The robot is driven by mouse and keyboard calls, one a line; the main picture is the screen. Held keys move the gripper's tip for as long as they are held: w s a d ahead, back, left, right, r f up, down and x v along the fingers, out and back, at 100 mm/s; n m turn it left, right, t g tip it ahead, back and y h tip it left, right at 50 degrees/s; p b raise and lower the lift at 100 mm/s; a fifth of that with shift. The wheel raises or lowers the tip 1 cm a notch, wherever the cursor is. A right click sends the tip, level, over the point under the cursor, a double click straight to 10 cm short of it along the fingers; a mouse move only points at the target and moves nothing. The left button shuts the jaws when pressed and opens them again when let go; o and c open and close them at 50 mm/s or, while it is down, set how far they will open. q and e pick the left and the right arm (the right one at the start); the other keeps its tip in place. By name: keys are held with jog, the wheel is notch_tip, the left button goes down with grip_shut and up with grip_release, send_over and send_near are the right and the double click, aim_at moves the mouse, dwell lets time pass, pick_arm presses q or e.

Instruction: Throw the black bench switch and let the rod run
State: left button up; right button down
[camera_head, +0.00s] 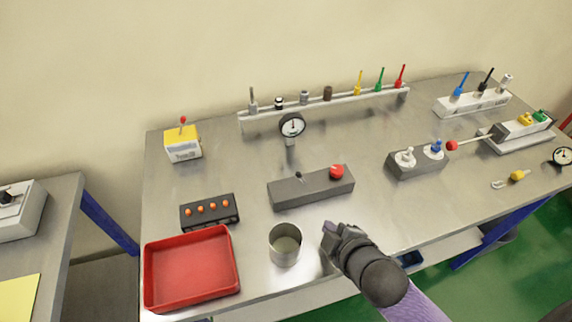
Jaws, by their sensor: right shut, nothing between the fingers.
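A dark grey bench box (285,193) lies in the middle of the table. A small black lever (299,177) stands on it, left of a red mushroom button (337,172). Another black-handled lever (487,77) stands on a white block at the back right; I cannot tell which is the bench switch. A thin rod (474,140) with a red ball end (451,146) sticks out leftward from a cylinder unit (515,138) at the right. My right gripper (330,232) is shut and empty, in front of the grey box and right of a metal cup. My left gripper is out of view.
A metal cup (285,245) and a red tray (238,262) stand near the front edge. A gauge (292,126) stands behind the grey box. A grey block with white and blue fittings (418,167) lies to its right. Bare tabletop (352,135) shows between them.

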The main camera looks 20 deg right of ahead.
aim_at(296, 194)
jog(key=shift+w+d+r+n+t, duration=0.15)
jog(key=shift+w+n+t, duration=0.3)
jog(key=shift+n, duration=0.45)
jog(key=n, duration=0.1)
jog(key=n+t+y, duration=0.1)
jog(key=w+n+y, duration=0.1)
jog(key=shift+d+r+n+t, duration=0.15)
jog(key=shift+r+n+t, duration=0.1)
jog(key=shift+r+n, duration=0.15)
jog(key=shift+w+r+n+y, duration=0.1)
jog(key=shift+w+n+y, duration=0.25)
jog(key=shift+n+y, duration=0.5)
jog(key=shift+w+d+r+n+t+y, duration=0.1)
jog(key=shift+n+t+y, duration=0.05)
jog(key=shift+n, duration=0.45)
jog(key=shift+w+d+r+n+t+y, duration=0.1)
jog(key=shift+n+t, duration=0.05)
jog(key=shift+n, duration=0.4)
jog(key=n+y, duration=0.2)
jog(key=n, duration=0.1)
jog(key=shift+d+r+n, duration=0.15)
jog(key=shift+r+n, duration=0.15)
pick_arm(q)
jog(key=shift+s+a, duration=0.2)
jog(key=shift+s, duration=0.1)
pick_arm(e)
jog(key=shift+s+r+n+y, duration=0.1)
jog(key=shift+n+y, duration=0.2)
jog(key=shift+y, duration=0.1)
